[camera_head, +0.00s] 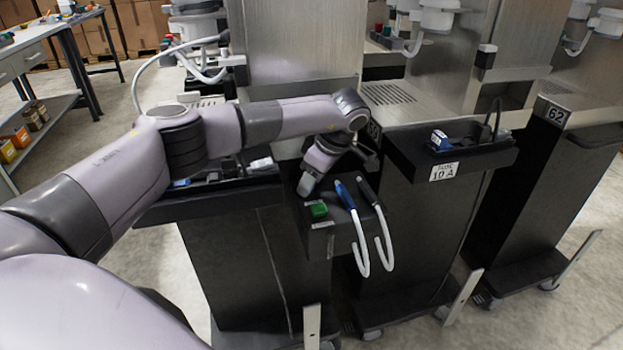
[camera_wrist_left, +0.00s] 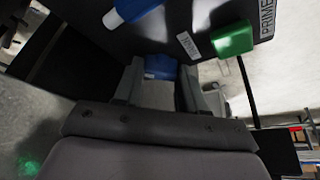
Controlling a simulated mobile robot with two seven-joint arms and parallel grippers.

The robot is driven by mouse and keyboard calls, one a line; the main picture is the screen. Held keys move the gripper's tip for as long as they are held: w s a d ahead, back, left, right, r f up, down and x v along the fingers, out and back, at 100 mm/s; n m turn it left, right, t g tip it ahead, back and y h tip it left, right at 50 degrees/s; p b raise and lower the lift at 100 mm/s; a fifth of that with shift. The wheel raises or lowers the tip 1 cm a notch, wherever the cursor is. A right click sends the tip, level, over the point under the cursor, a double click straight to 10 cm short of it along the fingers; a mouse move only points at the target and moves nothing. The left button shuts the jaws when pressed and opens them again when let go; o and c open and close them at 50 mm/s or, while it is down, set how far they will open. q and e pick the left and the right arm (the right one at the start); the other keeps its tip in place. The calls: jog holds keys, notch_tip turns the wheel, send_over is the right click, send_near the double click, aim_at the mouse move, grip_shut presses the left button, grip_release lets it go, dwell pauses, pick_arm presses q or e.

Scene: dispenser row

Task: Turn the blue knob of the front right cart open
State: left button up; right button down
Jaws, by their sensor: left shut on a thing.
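The blue knob (camera_wrist_left: 160,66) shows between the two fingers of my left gripper (camera_wrist_left: 160,80) in the left wrist view. The fingers are shut on it. In the head view my left gripper (camera_head: 308,183) is at the front of a cart's dark control box (camera_head: 318,243), and it hides the knob there. How far the knob is turned cannot be told. My right gripper is not in view.
A green button (camera_head: 319,210), also in the left wrist view (camera_wrist_left: 233,40), sits close beside the gripper. A blue-tipped handpiece (camera_head: 345,195) and a black one (camera_head: 368,190) with white hoses hang just to the right. More carts stand right; a workbench (camera_head: 30,55) is far left.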

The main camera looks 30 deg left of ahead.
pick_arm(q)
jog(key=o, duration=1.1)
jog(key=shift+c, duration=0.2)
jog(key=v, duration=0.7)
